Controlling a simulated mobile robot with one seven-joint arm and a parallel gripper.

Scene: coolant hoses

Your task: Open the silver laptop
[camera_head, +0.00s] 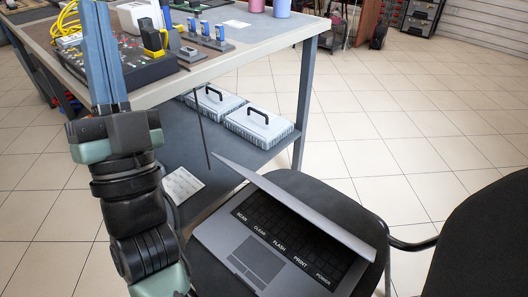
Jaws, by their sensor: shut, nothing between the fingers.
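The silver laptop (222,237) rests on the dark seat of a chair at the lower middle. Its lid (300,210) is partly raised and appears as a narrow slanted strip above the keyboard. The keyboard, touchpad and a row of labels such as SCAN, CLEAR, FLASH, PRINT and POWER are visible. My gripper (92,12) is at the upper left, with its long blue fingers pointing up, together and empty. It is well apart from the laptop, and the fingers reach the top edge of the picture.
A workbench (240,58) with a control box, yellow cable and small devices stands behind my arm. Two grey cases (258,124) sit on its lower shelf. The chair seat (330,200) surrounds the laptop; a dark backrest (485,240) stands at right. Tiled floor (430,120) is clear beyond.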

